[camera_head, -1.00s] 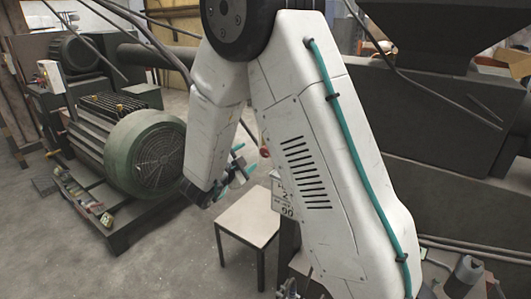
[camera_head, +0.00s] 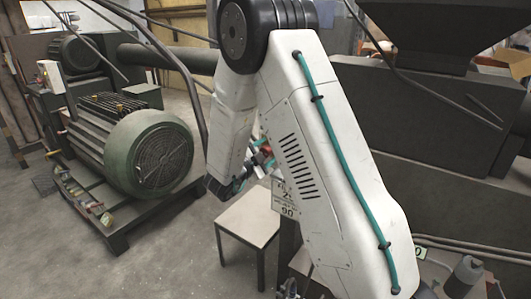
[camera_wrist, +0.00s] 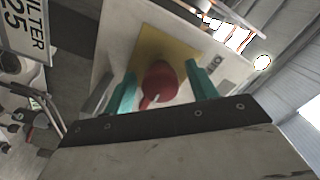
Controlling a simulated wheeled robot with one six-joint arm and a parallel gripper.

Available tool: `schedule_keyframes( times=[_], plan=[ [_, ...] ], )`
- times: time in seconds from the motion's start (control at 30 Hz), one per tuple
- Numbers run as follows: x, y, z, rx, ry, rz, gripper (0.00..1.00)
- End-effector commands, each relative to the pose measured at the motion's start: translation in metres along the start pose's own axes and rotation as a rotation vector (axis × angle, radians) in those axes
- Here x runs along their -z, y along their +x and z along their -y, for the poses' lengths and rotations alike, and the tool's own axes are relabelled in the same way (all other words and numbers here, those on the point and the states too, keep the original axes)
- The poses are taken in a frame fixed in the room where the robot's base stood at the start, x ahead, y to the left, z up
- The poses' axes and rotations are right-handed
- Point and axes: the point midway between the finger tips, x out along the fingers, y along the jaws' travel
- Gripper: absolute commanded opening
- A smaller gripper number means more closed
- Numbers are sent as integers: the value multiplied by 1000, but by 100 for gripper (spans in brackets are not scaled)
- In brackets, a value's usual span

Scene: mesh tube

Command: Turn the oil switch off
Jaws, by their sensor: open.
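The oil switch is a red rotary knob (camera_wrist: 158,82) on a yellow plate (camera_wrist: 168,52), set on a pale box (camera_wrist: 112,50) in the wrist view. A pale mark shows on the knob's lower edge. My gripper (camera_wrist: 160,88) is open, with its teal fingers on the left and right of the knob. I cannot tell whether either finger touches it. In the head view my gripper (camera_head: 250,172) is partly hidden behind my own arm, and a bit of red (camera_head: 265,148) shows beside it.
A sign reading "FILTER 25" (camera_wrist: 27,32) is at the left of the wrist view. In the head view, a small table (camera_head: 248,222) stands below my gripper. A large green motor (camera_head: 150,155) is on the left, and dark machinery (camera_head: 440,120) fills the right.

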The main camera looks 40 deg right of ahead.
Motion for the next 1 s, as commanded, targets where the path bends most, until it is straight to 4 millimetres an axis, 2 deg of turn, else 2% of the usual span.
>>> schedule_keyframes(
  times=[0.1, 0.2, 0.27, 0.67, 1.0],
  plan=[
    [0, 0, 0, 0, 0, 0, 55],
    [0, 0, 0, 0, 0, 0, 27],
    [0, 0, 0, 0, 0, 0, 13],
    [0, -1, 0, 0, -53, 1, 13],
    [0, -1, 0, 1, -298, 1, 13]
  ],
)
